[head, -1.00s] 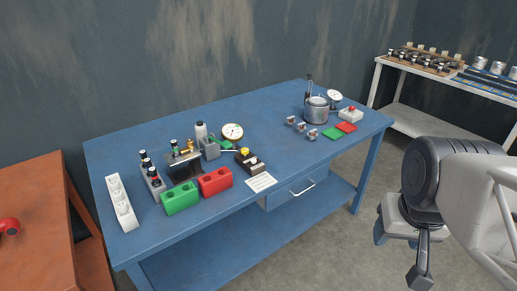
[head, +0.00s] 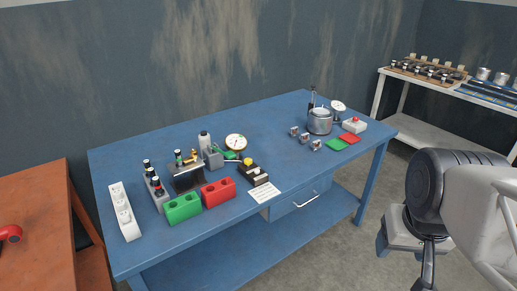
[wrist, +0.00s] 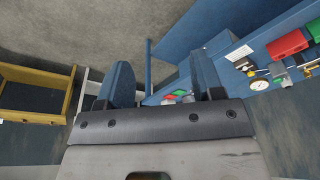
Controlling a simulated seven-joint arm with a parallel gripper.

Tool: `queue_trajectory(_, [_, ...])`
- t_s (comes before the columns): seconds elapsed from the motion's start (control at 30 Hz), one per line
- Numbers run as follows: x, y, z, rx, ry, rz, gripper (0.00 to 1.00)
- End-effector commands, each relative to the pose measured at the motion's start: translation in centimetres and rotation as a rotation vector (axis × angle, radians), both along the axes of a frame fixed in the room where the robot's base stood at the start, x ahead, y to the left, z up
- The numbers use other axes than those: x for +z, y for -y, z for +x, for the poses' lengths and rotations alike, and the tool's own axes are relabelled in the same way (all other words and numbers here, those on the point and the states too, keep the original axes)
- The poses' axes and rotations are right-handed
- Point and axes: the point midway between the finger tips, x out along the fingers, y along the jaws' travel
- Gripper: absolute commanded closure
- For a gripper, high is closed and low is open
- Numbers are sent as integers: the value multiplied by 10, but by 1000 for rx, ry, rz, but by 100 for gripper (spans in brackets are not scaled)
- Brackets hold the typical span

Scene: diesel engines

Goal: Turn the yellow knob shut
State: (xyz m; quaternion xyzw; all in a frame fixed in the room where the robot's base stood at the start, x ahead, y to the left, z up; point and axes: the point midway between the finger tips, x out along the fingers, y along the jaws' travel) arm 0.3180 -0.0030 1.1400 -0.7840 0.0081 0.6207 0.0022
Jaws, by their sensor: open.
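The small yellow knob (head: 248,162) sits on a dark block with light parts (head: 254,173), right of the middle of the cluster on the blue workbench. It is too small to tell how far it is turned. My gripper shows in the wrist view (wrist: 162,82) with two blue fingers spread wide and nothing between them. In the head view my arm is at the right, beyond the bench's right end and far from the knob. The fingertips are mostly hidden there.
The blue workbench (head: 240,215) carries red (head: 218,192) and green (head: 183,208) blocks, a dial gauge (head: 236,142), a paper sheet (head: 263,193) and a metal pot (head: 320,121). An orange table (head: 35,210) stands left, a shelf rack (head: 440,90) at back right. Floor lies between bench and arm.

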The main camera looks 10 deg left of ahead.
Motion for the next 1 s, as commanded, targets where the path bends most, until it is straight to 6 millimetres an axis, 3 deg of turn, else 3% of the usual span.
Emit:
queue_trajectory(0.17, [6, -4, 15, 33, -6, -5, 39])
queue_trajectory(0.37, [17, -12, 50, 108, -21, -16, 39])
queue_trajectory(1.0, [36, -67, 196, 426, -73, -59, 39])
